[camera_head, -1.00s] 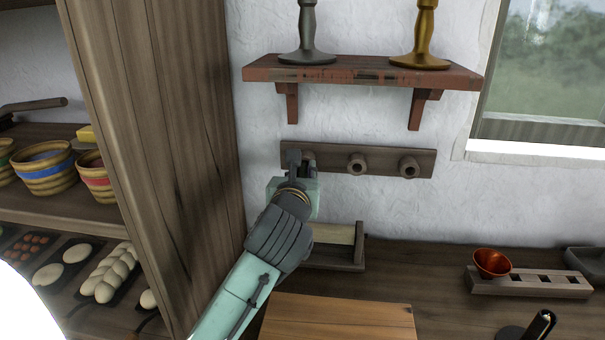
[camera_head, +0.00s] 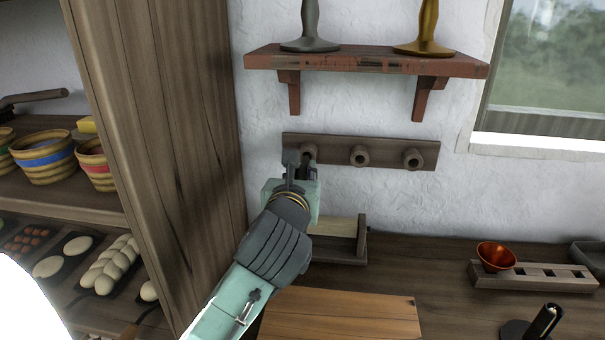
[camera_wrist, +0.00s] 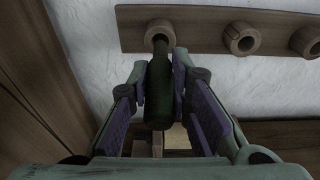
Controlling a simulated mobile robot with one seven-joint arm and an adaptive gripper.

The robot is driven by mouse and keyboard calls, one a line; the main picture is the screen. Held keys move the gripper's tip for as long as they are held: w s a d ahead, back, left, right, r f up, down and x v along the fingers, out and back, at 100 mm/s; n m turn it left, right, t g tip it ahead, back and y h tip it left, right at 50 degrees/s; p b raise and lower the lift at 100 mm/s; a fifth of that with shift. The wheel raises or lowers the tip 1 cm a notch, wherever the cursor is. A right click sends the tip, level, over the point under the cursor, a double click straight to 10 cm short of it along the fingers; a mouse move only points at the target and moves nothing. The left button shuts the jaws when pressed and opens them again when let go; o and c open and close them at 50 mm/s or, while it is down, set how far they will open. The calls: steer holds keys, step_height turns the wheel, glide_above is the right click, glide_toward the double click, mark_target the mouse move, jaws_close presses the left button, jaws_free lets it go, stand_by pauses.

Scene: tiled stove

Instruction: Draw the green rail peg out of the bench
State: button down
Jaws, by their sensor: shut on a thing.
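The green rail peg (camera_wrist: 159,85) is a dark green rod, upright in the wrist view between my two fingers. My gripper (camera_wrist: 160,98) is shut on it. The peg's far end lies in line with the leftmost ring socket of a wooden rail (camera_wrist: 200,33) on the wall; I cannot tell whether its tip is still inside. In the head view my gripper (camera_head: 304,174) is just below and in front of that left socket (camera_head: 308,150) and hides most of the peg. The rail (camera_head: 335,148) has two more sockets, both empty-looking.
A red shelf (camera_head: 365,64) with two candlestick-like stands is above the rail. A tall wooden cabinet side (camera_head: 165,150) stands close at left. Below are the bench top (camera_head: 440,290), an open wooden box (camera_head: 361,238), a board (camera_head: 340,315) and a slotted block (camera_head: 535,277) with an orange bowl (camera_head: 497,256).

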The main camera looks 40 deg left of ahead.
steer(key=shift+s+d, duration=0.2)
steer(key=shift+s, duration=0.1)
steer(key=shift+f+b+v, duration=0.15)
steer(key=shift+b+v, duration=0.25)
steer(key=shift+v, duration=0.6)
steer(key=shift+f+b+v, duration=0.15)
steer(key=shift+b+v, duration=0.25)
steer(key=shift+v, duration=0.6)
